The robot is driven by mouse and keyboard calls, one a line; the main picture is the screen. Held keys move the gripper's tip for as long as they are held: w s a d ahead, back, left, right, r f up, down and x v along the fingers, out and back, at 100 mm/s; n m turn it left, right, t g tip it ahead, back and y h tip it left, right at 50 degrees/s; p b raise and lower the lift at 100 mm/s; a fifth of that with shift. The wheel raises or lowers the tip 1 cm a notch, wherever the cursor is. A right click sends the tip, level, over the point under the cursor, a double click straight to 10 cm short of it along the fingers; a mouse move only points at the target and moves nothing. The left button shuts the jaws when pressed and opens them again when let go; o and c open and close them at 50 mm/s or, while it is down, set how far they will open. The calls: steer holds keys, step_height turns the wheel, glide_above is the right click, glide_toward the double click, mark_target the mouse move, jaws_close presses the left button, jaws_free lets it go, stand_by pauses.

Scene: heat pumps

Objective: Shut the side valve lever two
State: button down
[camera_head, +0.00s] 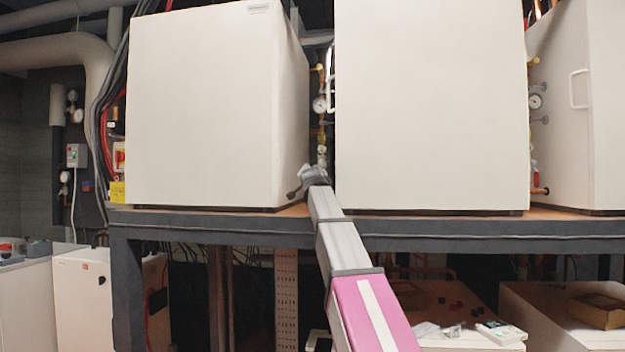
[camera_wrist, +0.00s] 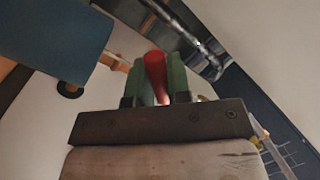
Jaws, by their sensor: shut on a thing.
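A red valve lever (camera_wrist: 156,75) stands between the two green fingers of my gripper (camera_wrist: 160,78) in the wrist view. The fingers are shut on it. In the head view my gripper (camera_head: 312,178) is at the gap between the left and middle white cabinets, low down by the pipes. The lever and the fingertips are too small to make out there. Copper and metal pipes (camera_wrist: 196,40) run beyond the fingers in the wrist view. The valve body is mostly hidden behind the gripper.
White cabinets (camera_head: 215,105) and (camera_head: 430,105) stand close on both sides of the gap, on a dark steel frame (camera_head: 450,228). A pressure gauge (camera_head: 319,105) sits above my gripper. Another red lever (camera_head: 536,180) shows in the right gap. Loose items lie below.

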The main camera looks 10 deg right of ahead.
steer(key=c, duration=1.1)
jaws_free()
steer(key=shift+s, duration=0.1)
steer(key=s, duration=0.3)
steer(key=s+a, duration=0.1)
steer(key=s, duration=0.6)
steer(key=shift+s+a+f, duration=0.15)
steer(key=shift+s+f, duration=0.15)
